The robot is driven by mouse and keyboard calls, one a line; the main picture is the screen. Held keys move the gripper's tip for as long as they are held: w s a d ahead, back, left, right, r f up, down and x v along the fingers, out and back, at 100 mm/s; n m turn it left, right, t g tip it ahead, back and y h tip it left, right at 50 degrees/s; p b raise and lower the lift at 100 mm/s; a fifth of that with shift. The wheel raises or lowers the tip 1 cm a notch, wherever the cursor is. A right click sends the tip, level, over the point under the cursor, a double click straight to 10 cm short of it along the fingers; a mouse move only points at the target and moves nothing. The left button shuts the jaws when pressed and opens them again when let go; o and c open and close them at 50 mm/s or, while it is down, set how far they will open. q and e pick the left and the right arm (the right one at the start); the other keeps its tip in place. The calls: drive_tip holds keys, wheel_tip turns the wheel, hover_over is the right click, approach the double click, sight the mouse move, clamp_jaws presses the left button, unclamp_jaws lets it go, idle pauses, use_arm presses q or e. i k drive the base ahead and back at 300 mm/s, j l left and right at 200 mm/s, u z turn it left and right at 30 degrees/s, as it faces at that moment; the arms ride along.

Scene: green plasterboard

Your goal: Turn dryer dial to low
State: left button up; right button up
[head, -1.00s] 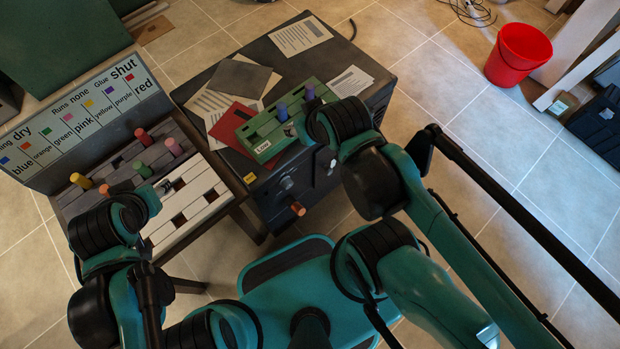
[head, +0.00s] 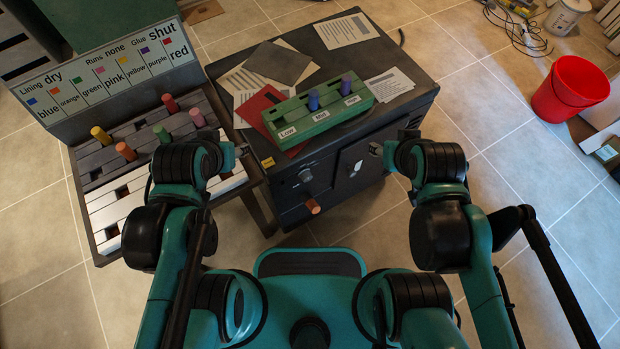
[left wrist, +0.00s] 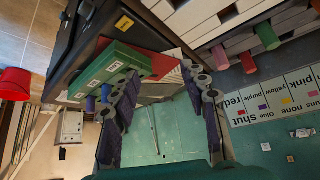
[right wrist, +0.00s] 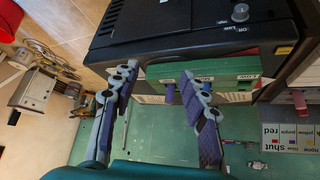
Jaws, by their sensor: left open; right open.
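The black dryer cabinet (head: 400,110) stands at the centre, with a small round dial (head: 305,175) on its front; the dial (right wrist: 240,12) also shows at the top of the right wrist view. Its setting is too small to read. On top lies a green block (head: 325,120) labelled Low, Mid and High, with a blue peg (head: 314,101) near Mid and a purple peg (head: 347,84) near High. My left gripper (left wrist: 158,72) is open and empty, left of the dial in the head view. My right gripper (right wrist: 157,72) is open and empty, beside the cabinet's right front.
A slatted peg rack (head: 110,208) with several coloured pegs and a label board stands at left, near my left arm. Papers lie on the cabinet. A red bucket (head: 570,88) stands on the floor at right.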

sight(305, 176)
drive_tip(key=u, duration=0.55)
drive_tip(key=l+u, duration=0.7)
drive_tip(key=u, duration=0.2)
drive_tip(key=k+l+u, duration=0.1)
drive_tip(key=l+u, duration=0.2)
drive_tip(key=u, duration=0.2)
drive_tip(key=k+l+u, duration=0.1)
drive_tip(key=l+u, duration=0.2)
drive_tip(key=u, duration=0.15)
drive_tip(key=k+l+u, duration=0.4)
drive_tip(key=k+l, duration=1.1)
